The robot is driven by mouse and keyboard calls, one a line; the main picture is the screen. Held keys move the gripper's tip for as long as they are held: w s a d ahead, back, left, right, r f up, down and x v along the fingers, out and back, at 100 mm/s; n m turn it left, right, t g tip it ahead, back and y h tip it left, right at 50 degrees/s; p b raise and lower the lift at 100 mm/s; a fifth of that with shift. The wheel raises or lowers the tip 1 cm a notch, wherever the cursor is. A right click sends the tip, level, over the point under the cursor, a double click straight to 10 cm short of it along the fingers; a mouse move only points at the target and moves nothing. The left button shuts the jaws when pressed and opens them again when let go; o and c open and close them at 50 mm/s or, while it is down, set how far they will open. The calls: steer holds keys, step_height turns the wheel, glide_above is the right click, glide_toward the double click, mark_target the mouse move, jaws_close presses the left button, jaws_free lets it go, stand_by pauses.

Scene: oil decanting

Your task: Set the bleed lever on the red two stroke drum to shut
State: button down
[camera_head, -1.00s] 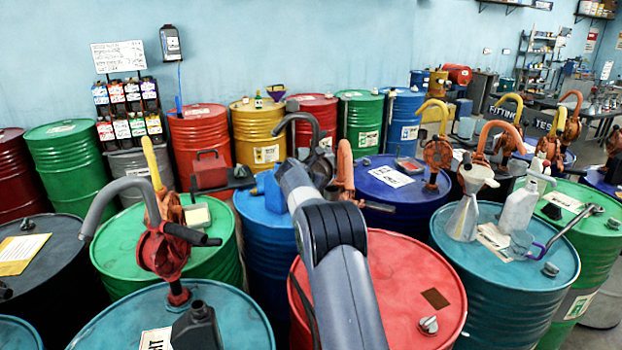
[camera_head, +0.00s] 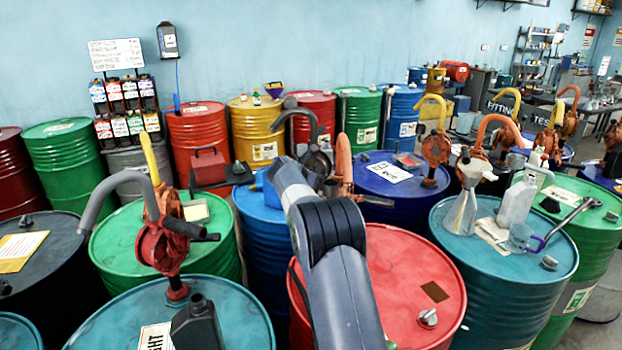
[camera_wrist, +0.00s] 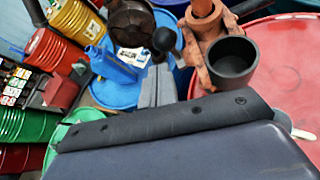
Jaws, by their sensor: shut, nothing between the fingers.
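The red drum (camera_head: 415,275) stands just right of my arm in the head view, and its lid also shows at the right of the wrist view (camera_wrist: 285,65). An orange hand pump (camera_head: 344,165) rises at its back left; in the wrist view the pump (camera_wrist: 204,45) is beside a dark open cup shape (camera_wrist: 232,62). I cannot pick out the bleed lever for certain. My gripper (camera_wrist: 158,86) shows as narrow grey fingers beyond the dark wrist edge, shut and empty, left of the orange pump. In the head view my forearm hides most of it.
A blue drum (camera_head: 262,235) stands left of the red one and a dark blue drum (camera_head: 395,205) behind it. A teal drum (camera_head: 500,285) at right bears a funnel (camera_head: 462,210) and jug (camera_head: 517,200). Curved pump spouts crowd the space around my arm.

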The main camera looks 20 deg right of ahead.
step_height(320, 180, up, 10)
steer(key=p, duration=0.1)
steer(key=shift+w+d+f, duration=0.2)
steer(key=shift+f, duration=0.1)
step_height(320, 180, down, 9)
steer(key=shift+w+d+f, duration=0.2)
steer(key=shift+w, duration=0.15)
stand_by(0.6)
